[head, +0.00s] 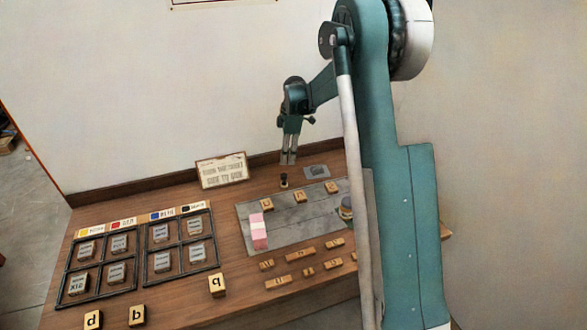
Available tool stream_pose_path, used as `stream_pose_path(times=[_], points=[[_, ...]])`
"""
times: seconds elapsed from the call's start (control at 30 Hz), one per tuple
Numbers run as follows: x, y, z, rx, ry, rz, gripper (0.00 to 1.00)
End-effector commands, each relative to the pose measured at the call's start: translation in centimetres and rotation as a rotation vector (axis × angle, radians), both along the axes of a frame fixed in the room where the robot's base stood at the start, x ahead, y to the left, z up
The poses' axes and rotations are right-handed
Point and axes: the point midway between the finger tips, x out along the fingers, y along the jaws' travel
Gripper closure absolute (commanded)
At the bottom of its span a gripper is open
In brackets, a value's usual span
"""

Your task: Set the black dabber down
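A small black dabber (284,181) stands upright at the back of the wooden table, just behind the grey mat. My gripper (289,163) hangs fingers down above and slightly right of it in the head view. A small strip of background seems to show between the fingertips and the dabber's top, so they look apart, though depth is hard to judge. The two pale fingers are close together with nothing clearly between them. At this size I cannot tell whether they are slightly open or shut.
A grey block (316,172) lies right of the dabber, and a sign (222,170) stands to its left. The grey mat (285,225) bears lettered blocks and a pink-and-white piece (258,231). Black-framed racks (143,263) fill the left. My arm hides the table's right part.

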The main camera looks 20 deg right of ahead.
Motion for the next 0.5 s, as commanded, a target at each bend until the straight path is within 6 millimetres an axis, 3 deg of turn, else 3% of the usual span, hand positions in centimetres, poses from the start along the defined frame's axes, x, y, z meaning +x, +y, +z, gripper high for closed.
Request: stream_pose_path(times=[0.27, 0.5], points=[[-1.3, 0.5, 2.2, -0.005, -0.013, -0.046, 0.68], [-4.1, 1.5, 6.2, -0.013, -0.042, -0.143, 0.68]])
